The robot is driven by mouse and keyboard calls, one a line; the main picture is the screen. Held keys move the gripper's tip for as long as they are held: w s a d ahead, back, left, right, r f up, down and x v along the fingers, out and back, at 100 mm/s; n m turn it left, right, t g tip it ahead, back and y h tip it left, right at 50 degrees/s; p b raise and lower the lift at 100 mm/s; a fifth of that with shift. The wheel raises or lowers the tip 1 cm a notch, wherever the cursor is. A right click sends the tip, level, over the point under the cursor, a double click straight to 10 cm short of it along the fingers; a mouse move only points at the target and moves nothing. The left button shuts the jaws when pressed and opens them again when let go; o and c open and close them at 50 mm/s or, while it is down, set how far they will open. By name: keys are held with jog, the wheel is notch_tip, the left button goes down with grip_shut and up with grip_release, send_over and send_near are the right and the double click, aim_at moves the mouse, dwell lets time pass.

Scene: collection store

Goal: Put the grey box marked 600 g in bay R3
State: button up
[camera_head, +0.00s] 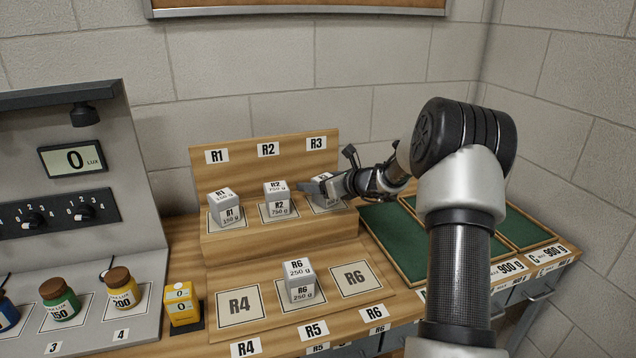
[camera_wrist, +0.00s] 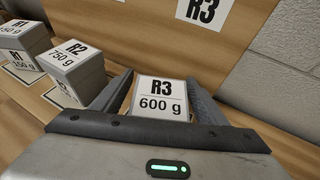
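The grey box marked R3 600 g (camera_wrist: 161,99) lies between the fingers of my gripper (camera_wrist: 160,88) in the wrist view. Narrow gaps seem to show between the box and both fingers, so my gripper looks open around it. In the head view the box (camera_head: 323,199) is at bay R3, under the R3 label (camera_head: 317,143) on the raised wooden shelf, and appears to rest on the bay's pad. My gripper (camera_head: 318,186) reaches over it from the right and hides part of it. The R3 label also shows in the wrist view (camera_wrist: 204,10).
Boxes R1 (camera_head: 225,207) and R2 (camera_head: 277,201) stand left of my gripper on the same shelf. Box R6 250 g (camera_head: 299,281) stands in the middle lower bay, R5. Bays R4 (camera_head: 239,304) and R6 (camera_head: 355,278) are empty. Green-lined trays (camera_head: 395,235) lie at right.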

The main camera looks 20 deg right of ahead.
jog(key=shift+r, duration=0.3)
jog(key=shift+s+d+r, duration=0.1)
jog(key=shift+s+d, duration=0.1)
jog(key=shift+s, duration=0.15)
jog(key=v, duration=1.1)
jog(key=shift+s+p, duration=0.1)
jog(key=shift+p, duration=0.3)
